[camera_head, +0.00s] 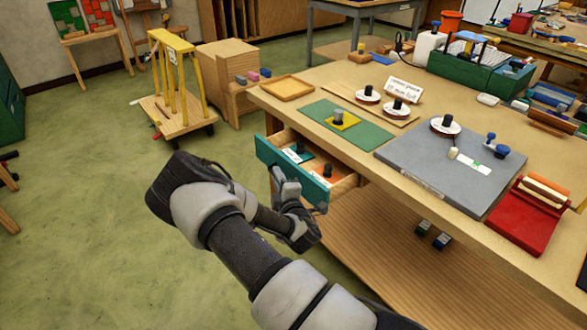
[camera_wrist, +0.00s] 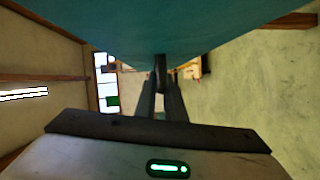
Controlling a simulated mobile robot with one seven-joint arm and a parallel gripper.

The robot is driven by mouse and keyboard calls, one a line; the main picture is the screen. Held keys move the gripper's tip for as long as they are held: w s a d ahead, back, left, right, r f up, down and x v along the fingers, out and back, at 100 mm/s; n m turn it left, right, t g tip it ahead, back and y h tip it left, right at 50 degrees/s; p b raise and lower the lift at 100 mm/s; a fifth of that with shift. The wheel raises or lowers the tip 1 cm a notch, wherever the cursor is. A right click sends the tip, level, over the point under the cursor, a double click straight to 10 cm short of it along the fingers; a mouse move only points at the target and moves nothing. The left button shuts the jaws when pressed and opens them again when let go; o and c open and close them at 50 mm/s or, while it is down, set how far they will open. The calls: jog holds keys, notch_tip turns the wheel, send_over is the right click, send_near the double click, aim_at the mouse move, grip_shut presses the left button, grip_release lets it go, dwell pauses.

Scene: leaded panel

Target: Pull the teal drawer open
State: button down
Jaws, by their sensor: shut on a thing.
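The teal drawer (camera_head: 266,152) stands pulled out from under the front edge of the worktable. Its inside shows, with small dark and orange pieces in it. My gripper (camera_head: 278,176) is at the outer side of the drawer front, near its middle. In the wrist view the teal front (camera_wrist: 150,28) fills the top, and my gripper's fingers (camera_wrist: 160,88) are closed together on the dark handle (camera_wrist: 160,64) below it. In the head view the handle is hidden behind my gripper.
The worktable (camera_head: 310,82) carries a green mat (camera_head: 368,133), a grey board (camera_head: 420,160) and a red tray (camera_head: 515,225). A yellow-posted cart (camera_head: 165,112) and a wooden cabinet (camera_head: 228,105) stand behind left. The green floor (camera_head: 80,210) left of the drawer is clear.

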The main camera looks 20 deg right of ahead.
jog(key=shift+s+a, duration=0.3)
jog(key=shift+a, duration=0.5)
jog(key=shift+s+a, duration=0.3)
jog(key=shift+a, duration=0.55)
jog(key=shift+s+a, duration=0.3)
jog(key=shift+a, duration=0.5)
jog(key=c, duration=1.8)
grip_release()
jog(key=shift+c, duration=0.2)
jog(key=s+r, duration=0.1)
jog(key=s, duration=1.6)
jog(key=shift+s+a+r, duration=0.2)
jog(key=shift+a, duration=0.1)
